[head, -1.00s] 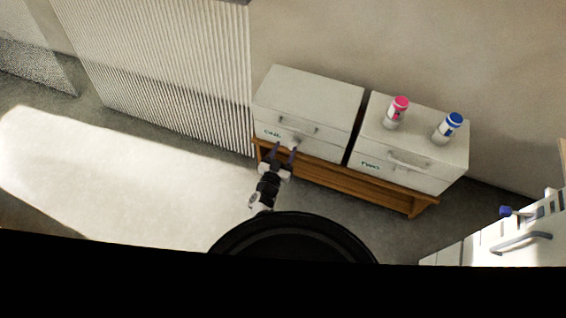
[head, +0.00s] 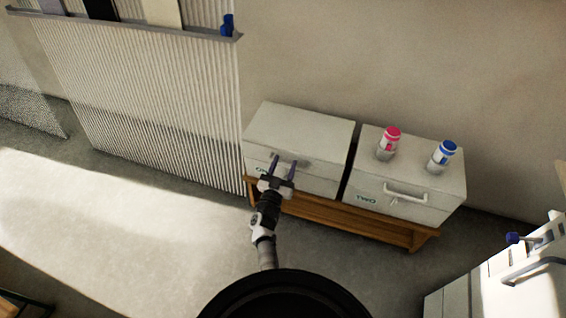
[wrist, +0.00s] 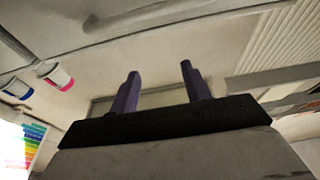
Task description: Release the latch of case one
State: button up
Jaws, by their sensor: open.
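Case one (head: 298,128) is the left pale box on the wooden bench, with a closed lid and a partly covered green label (head: 264,171) on its front. My gripper (head: 283,160) is open and empty, its two dark fingers overlapping the upper front of this case in the head view. I cannot tell whether they touch it. The latch of case one is not clear, as my gripper covers part of the front. In the wrist view, the purple fingers (wrist: 160,72) are apart with nothing between them.
Case two (head: 420,180), labelled TWO, stands close on the right with a pink-capped bottle (head: 388,144) and a blue-capped bottle (head: 441,157) on its lid. The wooden bench (head: 340,220) carries both cases. A ribbed panel (head: 140,110) is at left; white furniture (head: 500,280) is at lower right.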

jog(key=f+p, duration=0.1)
jog(key=f, duration=0.2)
jog(key=f+g+p, duration=0.1)
jog(key=f, duration=0.3)
jog(key=f+g+p, duration=0.1)
jog(key=f, duration=0.3)
jog(key=shift+w+d+f+y+p, duration=0.1)
jog(key=shift+w+y+p, duration=0.25)
jog(key=shift+y, duration=0.05)
jog(key=r+p+v, duration=0.1)
jog(key=p+v, duration=0.5)
jog(key=v, duration=0.8)
jog(key=w+a+r+t+y, duration=0.2)
jog(key=w+a+r, duration=0.3)
jog(key=a+r, duration=0.3)
jog(key=w+a+r+n+t+y, duration=0.1)
jog(key=w+a+r+y, duration=0.3)
jog(key=a+r, duration=0.4)
notch_tip(320, 180, up, 3)
jog(key=shift+w+a+t+b, duration=0.35)
jog(key=shift+w+t+b, duration=0.1)
jog(key=shift+w, duration=0.3)
